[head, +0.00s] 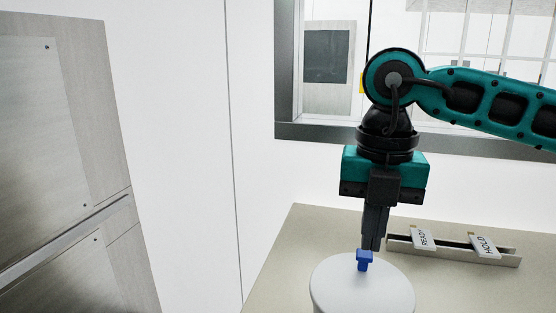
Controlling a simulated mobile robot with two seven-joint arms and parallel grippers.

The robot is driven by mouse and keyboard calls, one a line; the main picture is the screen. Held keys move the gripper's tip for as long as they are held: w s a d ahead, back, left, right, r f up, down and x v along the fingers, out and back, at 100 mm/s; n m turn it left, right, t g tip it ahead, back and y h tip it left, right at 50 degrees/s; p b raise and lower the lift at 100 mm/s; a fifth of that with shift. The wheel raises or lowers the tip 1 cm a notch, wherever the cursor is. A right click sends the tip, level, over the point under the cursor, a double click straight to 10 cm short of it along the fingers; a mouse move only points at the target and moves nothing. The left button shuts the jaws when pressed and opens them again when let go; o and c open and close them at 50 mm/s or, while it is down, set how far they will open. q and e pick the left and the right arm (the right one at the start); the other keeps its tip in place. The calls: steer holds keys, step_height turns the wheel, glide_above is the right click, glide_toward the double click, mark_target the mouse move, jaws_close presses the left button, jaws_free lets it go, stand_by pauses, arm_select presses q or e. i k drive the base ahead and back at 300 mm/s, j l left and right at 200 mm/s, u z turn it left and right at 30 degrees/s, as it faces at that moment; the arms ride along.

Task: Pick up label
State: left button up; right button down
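Two white labels stand in a grey rack (455,252) on the table: one reads READY (424,240), the other HOLD (484,246). My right gripper (371,246) points straight down, left of the READY label in the picture. Its fingers are seen nearly in line, so I cannot tell whether they are open or shut. The fingertips are close to a small blue piece (364,259) at the top of a white round object; I cannot tell whether they touch it. My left gripper is not in view.
The white round object (362,292) stands at the front of the beige table (292,240). A metal cabinet (60,150) is at the left. A window (290,129) with a dark frame is in the wall behind my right arm. The table's left part is clear.

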mark_target(484, 246)
steer(key=k, duration=1)
